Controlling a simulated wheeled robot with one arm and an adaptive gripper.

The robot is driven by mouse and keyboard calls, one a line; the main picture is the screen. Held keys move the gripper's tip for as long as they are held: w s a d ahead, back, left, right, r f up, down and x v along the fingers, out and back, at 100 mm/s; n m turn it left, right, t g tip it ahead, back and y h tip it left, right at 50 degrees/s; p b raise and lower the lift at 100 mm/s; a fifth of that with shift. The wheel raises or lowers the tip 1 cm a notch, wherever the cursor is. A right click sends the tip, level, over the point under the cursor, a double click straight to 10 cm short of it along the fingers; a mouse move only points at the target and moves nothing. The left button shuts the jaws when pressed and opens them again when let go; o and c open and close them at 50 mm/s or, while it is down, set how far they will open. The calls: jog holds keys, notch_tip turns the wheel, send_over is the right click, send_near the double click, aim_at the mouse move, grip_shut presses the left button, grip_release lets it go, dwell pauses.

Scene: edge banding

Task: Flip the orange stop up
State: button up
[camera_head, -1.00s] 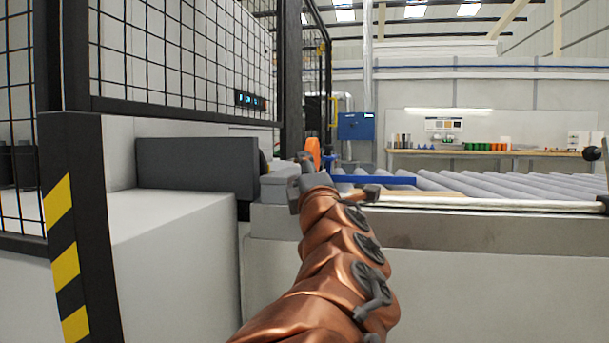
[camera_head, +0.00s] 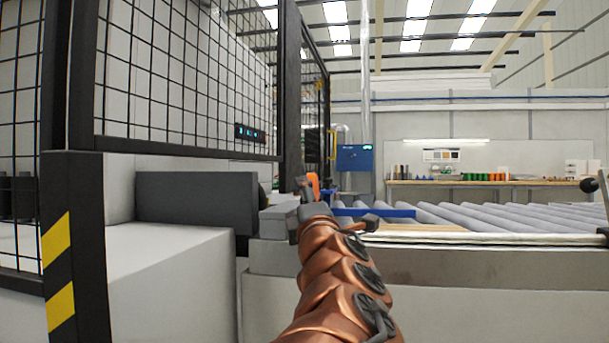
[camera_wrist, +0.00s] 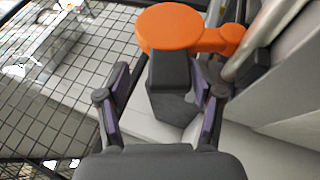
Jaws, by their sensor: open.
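The orange stop (camera_wrist: 170,27) shows at the top middle of the wrist view as a round disc with a smaller orange arm to its right. It lies just beyond a dark grey block (camera_wrist: 172,80). My gripper (camera_wrist: 165,78) is open, its two purple-padded fingers on either side of the dark block. I cannot tell whether they touch it. In the head view the orange stop (camera_head: 313,184) is a small orange piece just above the end of my copper-sleeved arm. My gripper is mostly hidden there behind my own arm.
A roller conveyor (camera_head: 480,214) with a blue bar (camera_head: 375,212) runs off to the right. A black mesh fence (camera_head: 185,85) and a dark grey box (camera_head: 195,197) stand at the left. A workbench (camera_head: 490,183) is far back.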

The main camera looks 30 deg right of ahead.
jog(key=r, duration=0.8)
jog(key=shift+a, duration=0.2)
jog(key=shift+d+r, duration=0.15)
jog(key=shift+r, duration=0.3)
jog(key=shift+d+r, duration=0.1)
